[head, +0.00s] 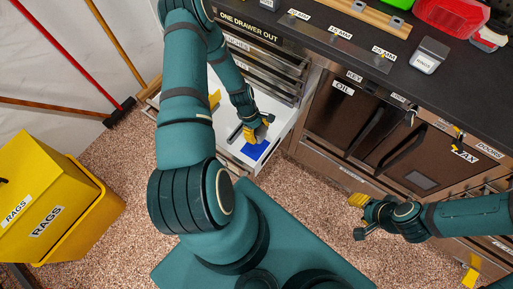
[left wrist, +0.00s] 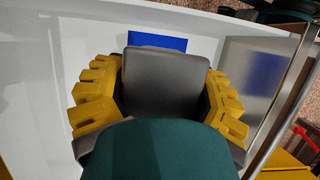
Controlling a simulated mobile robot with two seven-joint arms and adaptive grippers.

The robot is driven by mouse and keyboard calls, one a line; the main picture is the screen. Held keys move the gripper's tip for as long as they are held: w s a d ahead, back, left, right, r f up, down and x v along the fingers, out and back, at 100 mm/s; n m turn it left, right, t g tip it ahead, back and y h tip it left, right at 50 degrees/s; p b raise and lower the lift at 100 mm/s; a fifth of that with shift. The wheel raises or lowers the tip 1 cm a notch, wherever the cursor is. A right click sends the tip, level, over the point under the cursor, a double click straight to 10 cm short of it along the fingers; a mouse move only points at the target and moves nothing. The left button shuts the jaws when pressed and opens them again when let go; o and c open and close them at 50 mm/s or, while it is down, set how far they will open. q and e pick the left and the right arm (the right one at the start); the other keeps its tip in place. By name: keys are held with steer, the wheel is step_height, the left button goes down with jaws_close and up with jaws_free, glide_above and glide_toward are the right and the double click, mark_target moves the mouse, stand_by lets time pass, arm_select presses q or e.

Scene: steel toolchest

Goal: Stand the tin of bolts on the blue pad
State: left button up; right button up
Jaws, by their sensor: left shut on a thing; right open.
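My left gripper (head: 257,131) is inside the open white drawer (head: 287,130), shut on a dark grey, block-like thing (left wrist: 165,82) that I take to be the tin of bolts. In the left wrist view the yellow fingers flank it; no label shows. The blue pad (head: 256,150) lies on the drawer floor, just in front of the gripper in the head view. A strip of the pad (left wrist: 157,41) shows beyond the held tin in the wrist view. I cannot tell whether the tin touches the pad or floor. My right gripper (head: 357,216) is open and empty beside the cabinet front.
A labelled tin (head: 429,55) stands on the dark worktop (head: 345,45), near a red bin (head: 450,15). Cabinet doors (head: 345,105) are right of the drawer. A yellow rags bin (head: 60,205) and brooms (head: 118,110) are at left.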

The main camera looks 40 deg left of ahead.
arm_select(q)
step_height(320, 180, down, 10)
steer(key=b, duration=0.2)
steer(key=shift+b, duration=0.35)
steer(key=shift+f, duration=0.15)
steer(key=o, duration=1.4)
steer(key=p+v, duration=0.3)
steer(key=v, duration=0.9)
steer(key=shift+r, duration=0.2)
steer(key=s+d+r+m, duration=0.1)
steer(key=d+r+m, duration=0.3)
steer(key=d, duration=0.5)
steer(key=s+d+r+m, duration=0.2)
steer(key=d+r+m, duration=0.2)
steer(key=d+m, duration=0.3)
steer(key=s+d+r+m+t, duration=0.1)
steer(key=d+r+m, duration=0.3)
steer(key=d, duration=0.7)
steer(key=shift+s+d+m, duration=0.1)
steer(key=shift+m, duration=0.55)
steer(key=shift+s+d+m, duration=0.1)
steer(key=shift+d+m, duration=0.05)
steer(key=shift+m, duration=0.5)
